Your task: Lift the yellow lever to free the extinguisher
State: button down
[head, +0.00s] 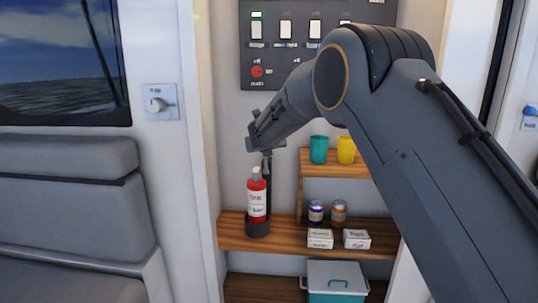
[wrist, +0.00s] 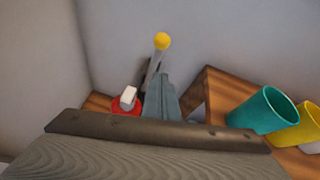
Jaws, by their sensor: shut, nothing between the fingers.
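The red extinguisher (head: 257,183) with a white label stands upright in a dark holder (head: 257,229) on the wooden shelf. Its red top with a white cap (wrist: 128,97) shows at the lower left of the wrist view. The lever's yellow ball knob (wrist: 162,41) shows in the wrist view, on a thin grey rod near the wall. I cannot make out the knob in the head view. My gripper (head: 267,158) is above and just behind the extinguisher. Its fingers (wrist: 165,82) are shut and empty, close below the knob in the wrist picture; contact with the lever cannot be told.
A teal cup (head: 319,150) and a yellow cup (head: 346,150) stand on a raised shelf to the right. Jars (head: 327,213) and small white boxes (head: 337,239) sit on the lower shelf. A switch panel (head: 285,45) is above. A side wall (head: 205,130) bounds the left.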

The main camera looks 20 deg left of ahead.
jog(key=s+r, duration=0.3)
jog(key=r, duration=0.4)
jog(key=shift+d+r+p, duration=0.25)
jog(key=shift+d+p, duration=0.1)
jog(key=shift+p, duration=0.05)
